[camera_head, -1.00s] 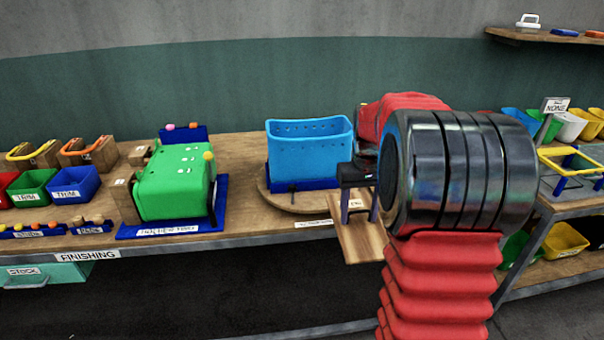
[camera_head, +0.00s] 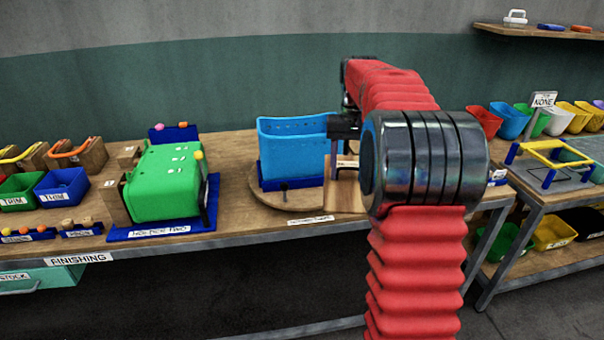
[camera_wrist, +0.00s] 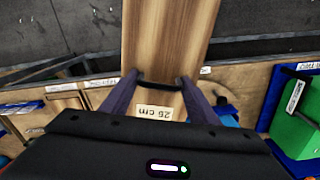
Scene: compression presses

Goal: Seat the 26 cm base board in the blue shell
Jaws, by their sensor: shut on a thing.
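The blue shell (camera_head: 290,150) stands open-topped in a dark blue holder on a round wooden turntable (camera_head: 300,205) on the bench. My gripper (camera_head: 340,165) is beside the shell's right side, partly hidden by my own arm. It is shut on the base board (camera_head: 344,198), a wooden board that hangs down below the fingers. In the wrist view the board (camera_wrist: 165,40) runs away between the two fingers (camera_wrist: 158,88), and its label reads 26 cm. The board is outside the shell. Whether it touches the turntable I cannot tell.
A green shell (camera_head: 165,180) lies in a blue fixture left of the turntable. Blue and green trim bins (camera_head: 62,187) stand further left. A yellow frame on blue posts (camera_head: 550,155) is at the right. My arm covers the bench right of the turntable.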

